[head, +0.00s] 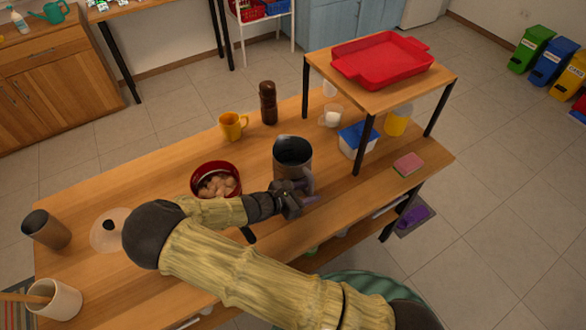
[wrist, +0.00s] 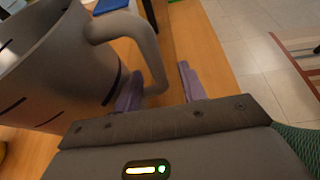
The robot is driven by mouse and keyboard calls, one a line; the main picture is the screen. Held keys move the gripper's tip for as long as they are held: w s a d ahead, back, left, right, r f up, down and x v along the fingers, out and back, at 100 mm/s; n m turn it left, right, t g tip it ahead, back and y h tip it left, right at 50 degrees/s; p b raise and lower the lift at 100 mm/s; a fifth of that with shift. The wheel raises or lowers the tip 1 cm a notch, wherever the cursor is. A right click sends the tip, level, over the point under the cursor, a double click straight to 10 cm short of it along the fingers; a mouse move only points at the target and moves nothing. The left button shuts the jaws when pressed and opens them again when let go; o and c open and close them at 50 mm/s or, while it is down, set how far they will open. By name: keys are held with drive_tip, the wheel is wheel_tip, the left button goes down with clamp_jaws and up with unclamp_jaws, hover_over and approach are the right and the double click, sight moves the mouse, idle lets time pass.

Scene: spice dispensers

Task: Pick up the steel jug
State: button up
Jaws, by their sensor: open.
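The steel jug (head: 291,160) is a dark grey metal jug standing upright on the wooden table, near its middle. Its handle (head: 308,181) faces my gripper. In the wrist view the jug (wrist: 55,65) fills the left side, with its handle (wrist: 148,50) curving down toward the fingers. My gripper (head: 305,196) is at the jug's handle side. In the wrist view its two purple fingers (wrist: 160,88) are apart, with the lower end of the handle showing between them. I cannot tell whether a finger touches the jug.
A red bowl of food (head: 217,181) sits left of the jug, beside my arm. A yellow mug (head: 233,126) and a brown pepper mill (head: 268,103) stand behind. A raised shelf with a red tray (head: 382,60) is at right, with a blue-lidded container (head: 357,140) under its edge.

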drive_tip(key=shift+c, duration=0.4)
clamp_jaws()
idle(1.2)
